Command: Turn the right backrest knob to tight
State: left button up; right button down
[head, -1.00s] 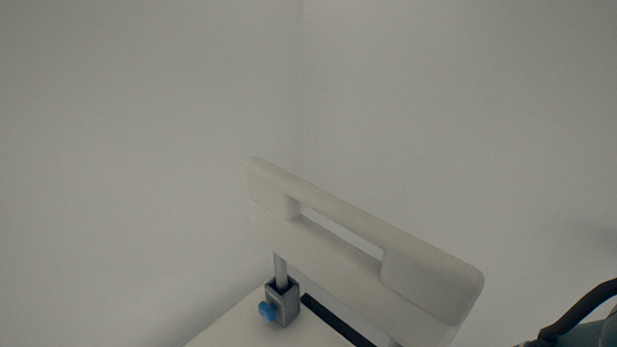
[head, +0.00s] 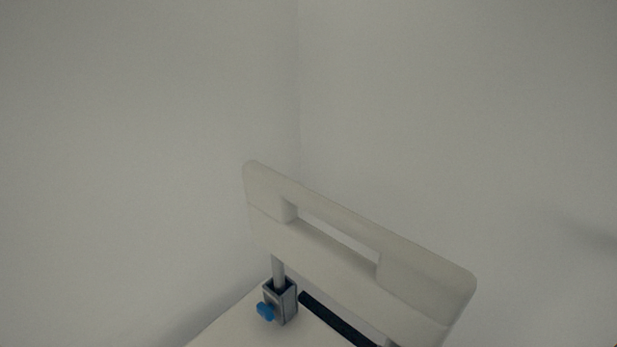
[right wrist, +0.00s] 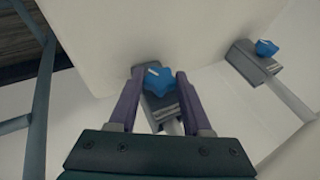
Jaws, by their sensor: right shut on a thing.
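The right backrest knob (right wrist: 157,80) is a blue lobed knob with a pale mark, on a grey clamp block (right wrist: 160,108) in the right wrist view. My right gripper (right wrist: 154,76) has its purple fingers on either side of this knob and is shut on it. The other backrest knob (right wrist: 266,47), also blue, stands apart to the right on its own block. In the head view that left knob (head: 265,311) sits on a metal bracket below the cream backrest (head: 350,245). The right knob lies outside the head view. My left gripper is not in view.
Grey tubes (right wrist: 42,90) run along the left of the right wrist view.

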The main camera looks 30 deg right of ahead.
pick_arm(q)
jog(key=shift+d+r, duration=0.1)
pick_arm(e)
jog(key=shift+r, duration=0.1)
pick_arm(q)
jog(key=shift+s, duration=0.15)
pick_arm(e)
jog(key=shift+c, duration=1.7)
grip_release()
jog(key=shift+r, duration=0.1)
